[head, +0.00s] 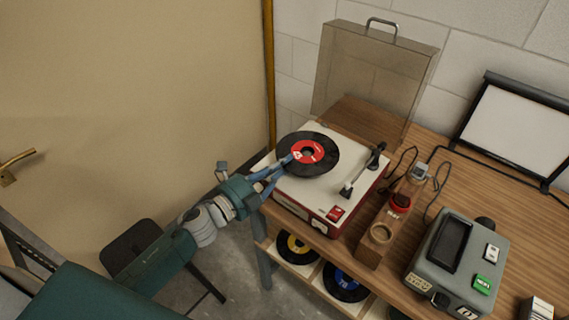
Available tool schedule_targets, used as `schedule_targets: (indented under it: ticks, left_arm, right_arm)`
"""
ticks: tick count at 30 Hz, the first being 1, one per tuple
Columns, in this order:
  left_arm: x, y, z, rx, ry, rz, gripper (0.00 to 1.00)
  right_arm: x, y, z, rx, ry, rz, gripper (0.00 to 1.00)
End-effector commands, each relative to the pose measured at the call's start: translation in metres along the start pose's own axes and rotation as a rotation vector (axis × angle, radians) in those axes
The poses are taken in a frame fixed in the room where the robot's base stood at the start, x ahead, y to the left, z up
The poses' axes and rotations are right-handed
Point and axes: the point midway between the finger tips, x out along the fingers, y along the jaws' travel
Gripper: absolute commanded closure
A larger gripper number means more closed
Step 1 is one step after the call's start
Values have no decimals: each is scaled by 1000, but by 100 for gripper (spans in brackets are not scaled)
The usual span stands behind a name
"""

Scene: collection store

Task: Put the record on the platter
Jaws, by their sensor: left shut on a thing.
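The record (323,166) is black with a red label and is over the platter of the turntable. I cannot tell whether it rests on the platter or hangs just above it. The platter is hidden beneath it. The turntable (300,189) has a cream top and a red front, and its clear lid (375,75) stands open behind. The tonearm (363,170) is at the right of the record, clear of it. My left gripper (286,163) reaches in from the left and is shut on the record's left part. My right gripper is out of view.
On the wooden table (437,203) stand a wooden block with a red-topped item (399,203) and a grey device (453,262). A framed white panel (516,130) leans at the back right. More records (345,281) are on the shelf below. A door (130,90) is at the left.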

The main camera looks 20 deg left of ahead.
Motion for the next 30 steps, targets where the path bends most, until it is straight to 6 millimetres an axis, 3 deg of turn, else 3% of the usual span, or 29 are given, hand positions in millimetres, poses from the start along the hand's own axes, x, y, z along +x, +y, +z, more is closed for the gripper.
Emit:
schedule_targets:
  ticks: [25, 28, 30]
  left_arm:
    - [-2, 4, 2, 0, -2, 7, 100]
    - [-2, 4, 2, 0, -2, 7, 76]
    - [-2, 4, 2, 0, -2, 7, 72]
  right_arm:
    - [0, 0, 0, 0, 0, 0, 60]
    - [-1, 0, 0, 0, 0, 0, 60]
    - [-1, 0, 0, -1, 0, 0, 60]
